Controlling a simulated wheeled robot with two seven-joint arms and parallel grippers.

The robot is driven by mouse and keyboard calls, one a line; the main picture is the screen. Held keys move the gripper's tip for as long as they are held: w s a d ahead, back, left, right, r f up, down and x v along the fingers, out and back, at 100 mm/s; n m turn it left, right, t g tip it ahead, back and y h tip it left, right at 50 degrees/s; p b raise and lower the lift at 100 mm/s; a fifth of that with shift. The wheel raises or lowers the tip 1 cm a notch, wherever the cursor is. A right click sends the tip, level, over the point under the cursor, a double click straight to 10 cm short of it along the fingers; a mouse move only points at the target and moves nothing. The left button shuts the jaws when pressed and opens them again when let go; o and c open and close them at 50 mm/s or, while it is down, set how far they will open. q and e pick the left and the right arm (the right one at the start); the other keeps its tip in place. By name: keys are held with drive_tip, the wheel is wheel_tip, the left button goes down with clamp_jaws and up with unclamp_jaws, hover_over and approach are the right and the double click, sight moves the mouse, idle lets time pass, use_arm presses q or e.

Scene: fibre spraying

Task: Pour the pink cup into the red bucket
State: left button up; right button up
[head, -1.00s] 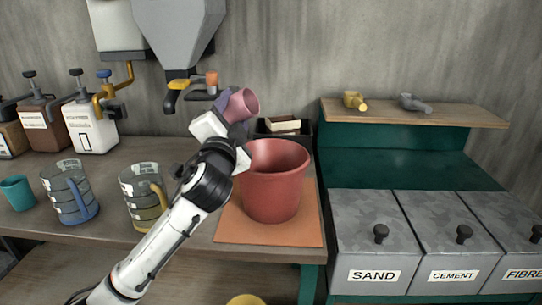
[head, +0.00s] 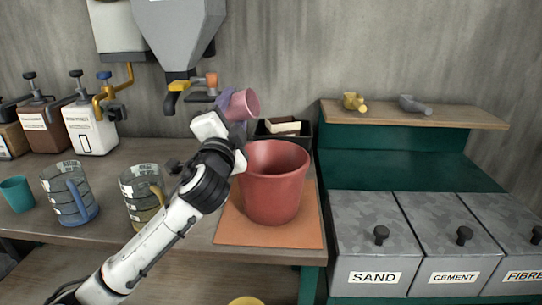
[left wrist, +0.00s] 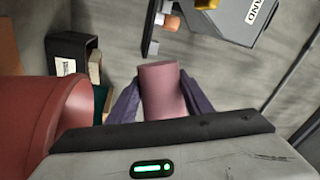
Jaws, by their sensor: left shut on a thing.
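The pink cup (head: 243,104) is tilted on its side, with its mouth facing right. My left gripper (head: 228,104) is shut on it and holds it above and behind the left rim of the red bucket (head: 273,190). In the left wrist view the cup (left wrist: 163,88) sits between the two purple fingers of the gripper (left wrist: 163,98). The bucket (left wrist: 40,125) is at the left of that view, apart from the cup. The bucket stands upright on an orange mat (head: 265,233); its inner bottom is hidden. My right gripper is not in view.
A grey hopper (head: 180,35) with a spout hangs behind the cup. A dark bin (head: 263,134) stands behind the bucket. Measuring jugs (head: 147,195) and a teal cup (head: 17,193) stand left. Grey bins, including SAND (head: 372,215), stand right.

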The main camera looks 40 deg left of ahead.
sight(246, 115)
use_arm(q)
drive_tip(key=shift+r, duration=0.1)
drive_tip(key=shift+w+d+f+m+t+h, duration=0.2)
drive_tip(key=shift+d+m+t, duration=0.1)
drive_tip(key=shift+d+m, duration=0.25)
drive_tip(key=shift+w+d+f+m+t+h, duration=0.1)
drive_tip(key=shift+d+f+m+t+h, duration=0.15)
drive_tip(key=shift+m, duration=0.4)
drive_tip(key=shift+d+r+m, duration=0.15)
drive_tip(key=shift+r+m, duration=0.15)
drive_tip(key=shift+m, duration=0.2)
drive_tip(key=shift+r+m+p, duration=0.15)
drive_tip(key=shift+m+p, duration=0.2)
drive_tip(key=shift+m, duration=0.05)
drive_tip(key=shift+d+r+m+t+h+p, duration=0.2)
drive_tip(key=shift+m+t+h+p, duration=0.2)
drive_tip(key=shift+m, duration=0.3)
drive_tip(key=shift+w+d+r+m+t+h+p, duration=0.15)
drive_tip(key=shift+r+m+t+h+p, duration=0.15)
drive_tip(key=shift+m, duration=0.35)
drive_tip(key=shift+d+r+m+t+h+p, duration=0.1)
drive_tip(key=shift+m+h+p, duration=0.1)
drive_tip(key=shift+m+p, duration=0.3)
drive_tip(key=shift+w+d+r+m+t+h+p, duration=0.15)
drive_tip(key=shift+m+h+p, duration=0.1)
drive_tip(key=shift+m, duration=0.5)
idle(0.5)
